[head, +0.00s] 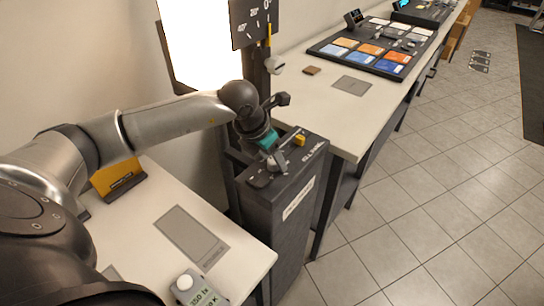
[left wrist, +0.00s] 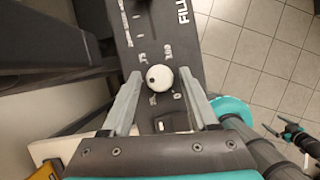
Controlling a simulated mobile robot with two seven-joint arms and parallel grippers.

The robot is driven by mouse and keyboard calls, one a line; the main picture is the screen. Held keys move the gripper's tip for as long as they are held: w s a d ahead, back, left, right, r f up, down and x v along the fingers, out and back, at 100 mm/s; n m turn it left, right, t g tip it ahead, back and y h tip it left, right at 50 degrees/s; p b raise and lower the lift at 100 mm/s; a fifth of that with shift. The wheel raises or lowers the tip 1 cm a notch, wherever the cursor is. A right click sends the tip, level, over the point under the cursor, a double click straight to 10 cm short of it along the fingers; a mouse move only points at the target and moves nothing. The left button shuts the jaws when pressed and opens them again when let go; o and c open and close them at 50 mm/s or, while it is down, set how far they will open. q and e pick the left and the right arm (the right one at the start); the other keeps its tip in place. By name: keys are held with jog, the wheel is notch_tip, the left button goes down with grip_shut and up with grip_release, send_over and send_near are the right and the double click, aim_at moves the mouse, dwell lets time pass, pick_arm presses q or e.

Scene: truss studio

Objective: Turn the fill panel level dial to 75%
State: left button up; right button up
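The fill panel (head: 312,160) is the dark top of a tall box, and its printed lettering also shows in the left wrist view (left wrist: 155,25). Its level dial (left wrist: 159,78) is a round white knob with a dark dot near its left edge. Marks reading about 75 and 100 sit above the knob, with 0 below right. My left gripper (head: 273,160) points down at the panel. In the left wrist view its fingers (left wrist: 160,85) straddle the knob with a small gap each side. What seems to be my right gripper (left wrist: 294,132) is small at the far right.
A yellow piece (head: 300,140) stands on the panel beyond my left gripper. A white worktop (head: 325,95) lies behind it, and a nearer white table (head: 160,205) with a grey switch box (head: 195,291) lies at the left. Tiled floor (head: 430,210) is clear at the right.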

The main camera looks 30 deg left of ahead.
pick_arm(q)
grip_shut()
dwell(0.5)
jog(key=m+h+b, duration=0.1)
jog(key=m, duration=0.1)
jog(key=shift+w+a+m+b, duration=0.1)
jog(key=shift+a+m+b, duration=0.05)
jog(key=shift+m+b, duration=0.15)
jog(key=m+b, duration=0.1)
jog(key=m, duration=0.1)
jog(key=shift+m+g+h, duration=0.4)
jog(key=m+g+b, duration=0.1)
jog(key=m, duration=0.2)
jog(key=m+g+h+b, duration=0.1)
jog(key=m, duration=0.2)
jog(key=shift+w+a+h, duration=0.1)
jog(key=shift+w+h, duration=0.05)
jog(key=shift+h, duration=0.15)
jog(key=shift+r+m, duration=0.1)
jog(key=shift+m, duration=0.2)
jog(key=shift+o, duration=1.1)
grip_release()
